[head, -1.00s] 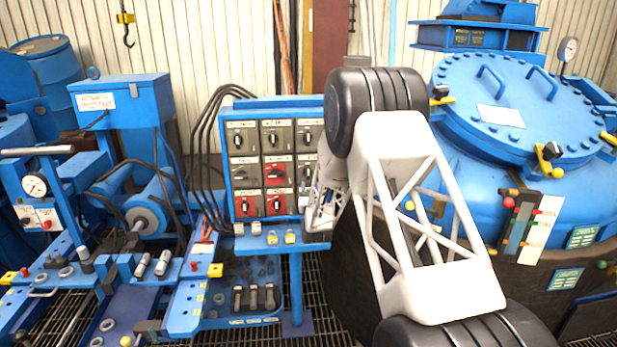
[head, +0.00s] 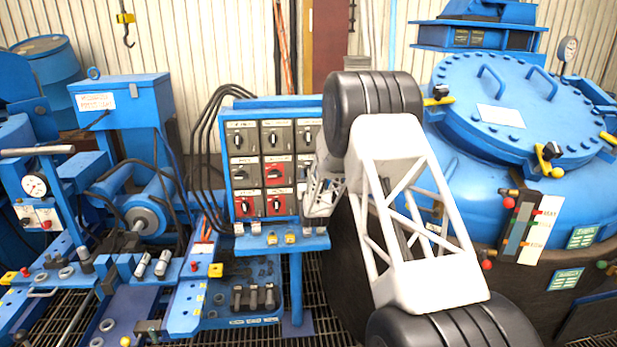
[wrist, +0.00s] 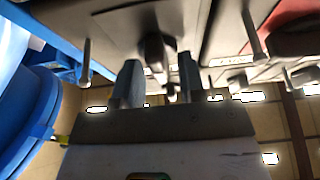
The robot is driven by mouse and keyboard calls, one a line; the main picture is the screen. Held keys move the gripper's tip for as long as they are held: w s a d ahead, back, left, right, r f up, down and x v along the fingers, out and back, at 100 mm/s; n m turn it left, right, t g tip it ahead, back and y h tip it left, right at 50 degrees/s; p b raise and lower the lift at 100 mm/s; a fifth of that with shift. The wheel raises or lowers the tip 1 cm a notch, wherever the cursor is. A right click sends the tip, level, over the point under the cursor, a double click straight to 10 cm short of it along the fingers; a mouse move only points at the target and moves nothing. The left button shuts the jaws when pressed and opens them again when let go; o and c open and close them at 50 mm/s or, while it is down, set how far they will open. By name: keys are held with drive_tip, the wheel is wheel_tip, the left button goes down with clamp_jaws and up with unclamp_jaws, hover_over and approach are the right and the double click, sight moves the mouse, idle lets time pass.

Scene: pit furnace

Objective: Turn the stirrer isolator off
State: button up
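The isolator panel (head: 262,213) stands at the centre of the head view, with rows of grey and red rotary switches. Their labels are too small to read, so I cannot tell which one is the stirrer isolator. My gripper (head: 318,200) is at the panel's lower right, where my arm hides part of the right column. In the wrist view my gripper (wrist: 157,80) has its two fingers apart, one on each side of a dark switch knob (wrist: 154,52) on a grey plate. I see no clear contact between finger and knob. The knob's full setting is hidden.
A red switch plate (wrist: 295,35) lies close by on the right in the wrist view. A blue shelf (head: 270,243) juts out below the panel. Black cables (head: 205,130) loop along its left side. The large blue vessel (head: 470,180) stands to the right, behind my arm.

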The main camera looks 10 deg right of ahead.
clamp_jaws()
drive_tip(key=shift+n, duration=0.4)
drive_tip(key=n+y, duration=0.3)
drive_tip(key=n, duration=0.2)
drive_tip(key=shift+n, duration=0.4)
drive_tip(key=n+g+y, duration=0.1)
drive_tip(key=n, duration=0.2)
drive_tip(key=n+g+y, duration=0.1)
drive_tip(key=n, duration=0.2)
drive_tip(key=shift+y, duration=0.4)
drive_tip(key=n+g, duration=0.1)
drive_tip(key=n, duration=0.1)
drive_tip(key=n+g+y, duration=0.1)
drive_tip(key=n, duration=0.2)
drive_tip(key=shift+n, duration=0.3)
drive_tip(key=shift+n+g, duration=0.9)
drive_tip(key=shift+n, duration=1.3)
